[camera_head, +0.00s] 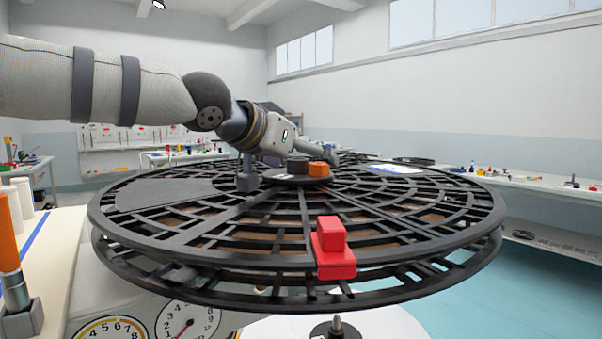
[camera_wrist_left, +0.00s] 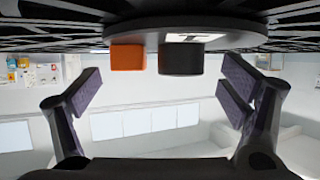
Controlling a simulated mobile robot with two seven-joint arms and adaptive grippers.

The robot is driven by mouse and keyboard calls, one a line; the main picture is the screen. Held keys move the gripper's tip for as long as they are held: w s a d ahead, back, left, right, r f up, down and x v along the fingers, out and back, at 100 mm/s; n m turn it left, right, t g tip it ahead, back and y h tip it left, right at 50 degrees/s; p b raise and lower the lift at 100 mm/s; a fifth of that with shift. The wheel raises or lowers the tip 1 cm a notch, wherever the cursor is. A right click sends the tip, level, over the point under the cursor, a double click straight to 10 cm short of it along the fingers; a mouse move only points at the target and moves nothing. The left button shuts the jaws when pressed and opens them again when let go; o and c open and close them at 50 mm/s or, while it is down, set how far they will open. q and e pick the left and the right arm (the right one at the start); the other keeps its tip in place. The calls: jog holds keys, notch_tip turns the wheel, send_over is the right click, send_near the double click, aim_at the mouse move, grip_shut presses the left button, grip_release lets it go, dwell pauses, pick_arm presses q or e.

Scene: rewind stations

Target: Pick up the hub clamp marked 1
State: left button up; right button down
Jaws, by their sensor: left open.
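A dark round hub clamp (camera_head: 297,179) lies on the middle of the large black spoked reel (camera_head: 420,262). A black cylinder (camera_head: 297,165) and an orange block (camera_head: 319,169) stand on it. The left wrist view shows the clamp's disc (camera_wrist_left: 240,40) upside down, with a pale label whose mark I cannot read. My left gripper (camera_wrist_left: 160,88) is open and empty; the orange block and the black cylinder show between its spread fingers, apart from them. In the head view the left gripper (camera_head: 288,165) is low over the reel at the clamp. My right gripper is not in view.
A red block (camera_head: 335,258) sits on the reel's near rim. Below the reel is a pale machine front with round dials (camera_head: 188,322). At the left, a bench carries white cylinders (camera_head: 22,197) and an orange-topped post (camera_head: 10,245). A long bench (camera_head: 535,188) with small items runs along the right wall.

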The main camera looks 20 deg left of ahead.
pick_arm(q)
jog(key=c, duration=1.5)
jog(key=shift+r, duration=0.1)
jog(key=shift+r, duration=0.1)
